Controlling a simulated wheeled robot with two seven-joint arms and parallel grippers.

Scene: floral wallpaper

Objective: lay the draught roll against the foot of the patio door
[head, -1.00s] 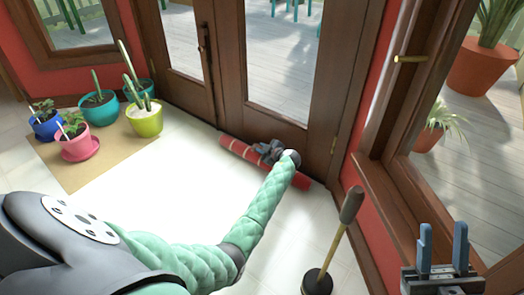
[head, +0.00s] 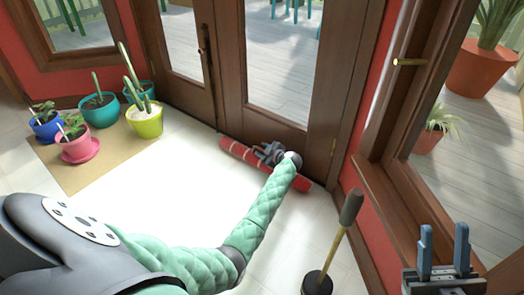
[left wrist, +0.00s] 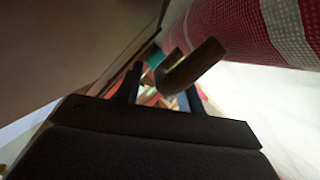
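The draught roll (head: 238,152) is a long red roll with pale bands. It lies on the floor along the foot of the brown patio door (head: 272,128), close against it; I cannot tell if it touches all along. My left gripper (head: 264,152) is at the middle of the roll, partly hiding it, with its fingers apart. In the left wrist view the roll (left wrist: 240,30) runs across the upper right, and a dark curved loop (left wrist: 190,66) shows near the spread fingers. My right gripper (head: 443,248) is open and empty at the lower right.
A plunger (head: 338,240) stands on the floor right of my left arm. Potted plants, including a lime pot (head: 145,122) and a pink pot (head: 77,148), stand on a tan mat (head: 85,178) at the left. A window frame (head: 385,190) borders the right. The middle floor is clear.

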